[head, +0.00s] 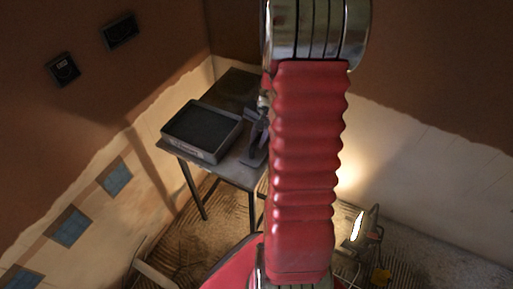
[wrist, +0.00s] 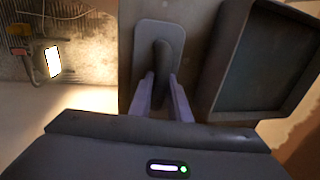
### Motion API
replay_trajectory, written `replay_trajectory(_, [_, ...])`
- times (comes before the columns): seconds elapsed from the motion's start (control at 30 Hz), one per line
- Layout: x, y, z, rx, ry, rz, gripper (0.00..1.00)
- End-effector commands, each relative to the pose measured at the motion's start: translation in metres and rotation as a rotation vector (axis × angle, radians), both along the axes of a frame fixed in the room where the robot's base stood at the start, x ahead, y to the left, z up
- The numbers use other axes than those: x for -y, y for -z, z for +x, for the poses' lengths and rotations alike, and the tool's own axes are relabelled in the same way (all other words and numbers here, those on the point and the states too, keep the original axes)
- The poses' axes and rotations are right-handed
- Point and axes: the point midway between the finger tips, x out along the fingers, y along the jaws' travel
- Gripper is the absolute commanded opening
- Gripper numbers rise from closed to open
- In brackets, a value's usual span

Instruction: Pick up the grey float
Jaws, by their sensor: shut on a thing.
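The grey float is a flat rounded plate with a dark upright handle. In the wrist view the float (wrist: 146,33) is upper centre, over the grey table top. My gripper (wrist: 160,82) has its two pale fingers on either side of the handle's near end, shut on it. In the head view the float (head: 252,158) shows only in part beside the black tray, with my red arm sleeve hiding the rest. I cannot tell whether its plate touches the table.
The black tray (head: 206,155) stands on the table (head: 236,173) left of the float; it is at right in the wrist view (wrist: 212,82). A lit work lamp (head: 357,228) stands on the floor at right. Walls with two dark boxes close the corner behind.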

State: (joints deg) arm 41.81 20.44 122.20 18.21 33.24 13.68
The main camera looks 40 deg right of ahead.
Motion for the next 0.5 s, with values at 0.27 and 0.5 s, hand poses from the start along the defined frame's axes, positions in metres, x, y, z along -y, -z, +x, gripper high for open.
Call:
replay_trajectory(0.27, [0.0, -0.002, 0.0, 0.0, 0.0, -0.001, 0.0])
replay_trajectory(0.5, [0.001, -0.024, 0.001, 0.003, 0.001, -0.002, 0.0])
